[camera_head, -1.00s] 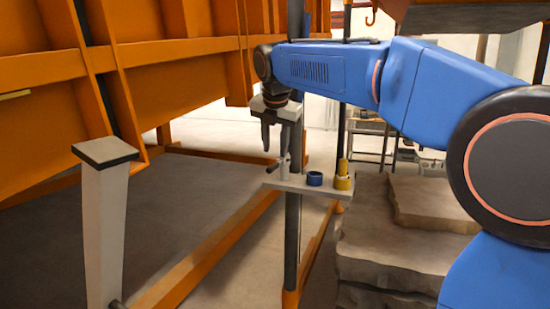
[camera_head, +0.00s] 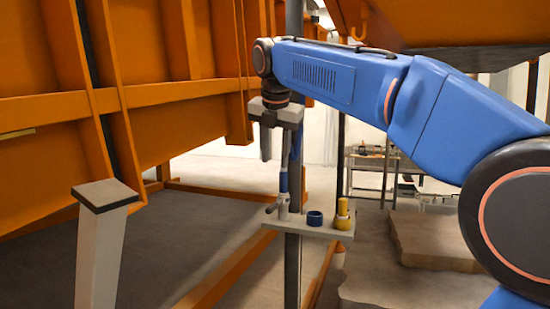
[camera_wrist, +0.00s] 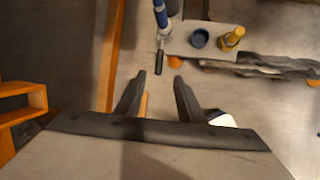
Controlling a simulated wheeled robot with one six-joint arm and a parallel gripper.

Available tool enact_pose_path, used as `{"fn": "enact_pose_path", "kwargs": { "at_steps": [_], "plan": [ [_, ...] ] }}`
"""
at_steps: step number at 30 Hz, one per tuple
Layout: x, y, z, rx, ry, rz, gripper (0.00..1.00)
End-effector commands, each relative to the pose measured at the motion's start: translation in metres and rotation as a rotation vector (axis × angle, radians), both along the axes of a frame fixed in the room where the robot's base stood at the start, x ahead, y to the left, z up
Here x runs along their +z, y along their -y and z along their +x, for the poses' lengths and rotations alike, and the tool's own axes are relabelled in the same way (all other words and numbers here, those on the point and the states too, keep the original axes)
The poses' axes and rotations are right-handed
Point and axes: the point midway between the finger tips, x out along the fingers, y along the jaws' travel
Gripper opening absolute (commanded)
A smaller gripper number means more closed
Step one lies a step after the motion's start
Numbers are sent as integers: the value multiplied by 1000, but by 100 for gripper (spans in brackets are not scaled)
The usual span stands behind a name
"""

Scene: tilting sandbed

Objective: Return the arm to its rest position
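My blue arm reaches across the head view from the right, with its forearm near level. My gripper (camera_head: 266,152) hangs down from its end, beside the orange frame and above and left of a small pale shelf (camera_head: 318,231). The wrist view shows its two dark fingers (camera_wrist: 159,78) spread apart with nothing between them.
The shelf carries a blue ring-like cup (camera_head: 314,218), a yellow piece (camera_head: 342,214) and an upright blue-and-grey tool (camera_head: 283,190). A large orange structure (camera_head: 180,100) fills the left. A pale post (camera_head: 103,240) stands in front. Stone slabs (camera_head: 430,241) lie at right.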

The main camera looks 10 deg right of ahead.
Motion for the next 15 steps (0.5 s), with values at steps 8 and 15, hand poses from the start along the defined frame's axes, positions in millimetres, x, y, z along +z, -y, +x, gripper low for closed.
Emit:
{"fn": "enact_pose_path", "kwargs": {
  "at_steps": [8, 15],
  "plan": [
    [-16, 13, -20, -133, 10, 72, 35],
    [-73, 45, -79, -538, 34, 285, 35]
  ]
}}
